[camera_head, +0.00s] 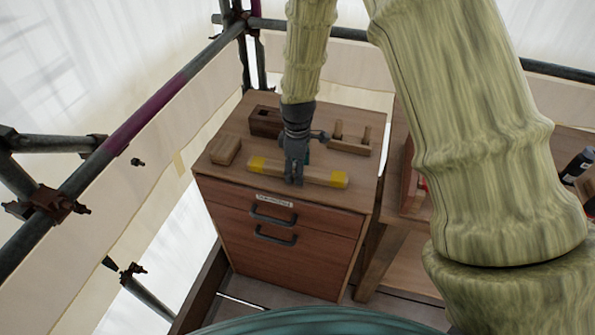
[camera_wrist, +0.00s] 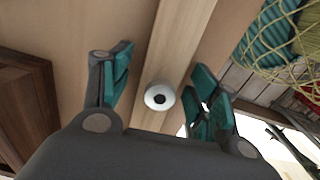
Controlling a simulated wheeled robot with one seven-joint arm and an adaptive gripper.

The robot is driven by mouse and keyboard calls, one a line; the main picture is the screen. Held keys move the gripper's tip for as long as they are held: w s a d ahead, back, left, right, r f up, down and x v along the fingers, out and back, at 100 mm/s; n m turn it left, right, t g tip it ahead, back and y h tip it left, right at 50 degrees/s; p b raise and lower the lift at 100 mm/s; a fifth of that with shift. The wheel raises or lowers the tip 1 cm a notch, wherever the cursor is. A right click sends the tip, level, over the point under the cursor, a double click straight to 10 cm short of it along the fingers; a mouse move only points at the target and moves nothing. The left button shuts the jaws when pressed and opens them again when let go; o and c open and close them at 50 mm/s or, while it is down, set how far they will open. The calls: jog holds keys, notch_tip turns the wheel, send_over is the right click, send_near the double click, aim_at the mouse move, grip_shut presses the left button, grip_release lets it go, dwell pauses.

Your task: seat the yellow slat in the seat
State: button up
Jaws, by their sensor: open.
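The slat (camera_head: 320,177), pale wood with a yellow band at each end, lies flat near the front edge of the cabinet top. In the wrist view the slat (camera_wrist: 182,35) runs between my fingers, with a white round piece with a dark centre (camera_wrist: 159,96) showing on it. My gripper (camera_head: 294,180) points down over the slat's middle and hides part of it. My gripper's teal-padded fingers (camera_wrist: 158,88) are apart, one on each side of the slat; contact cannot be told. I cannot tell for sure which piece is the seat.
A dark wooden box with a recess (camera_head: 265,121) stands behind my gripper. A wooden piece with two upright posts (camera_head: 347,144) lies at right, and a small wooden block (camera_head: 225,150) at left. The cabinet (camera_head: 290,225) has scaffold pipes at left and a shelf unit at right.

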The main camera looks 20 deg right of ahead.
jog(key=c, duration=1.1)
jog(key=shift+c, duration=0.5)
jog(key=shift+r, duration=0.15)
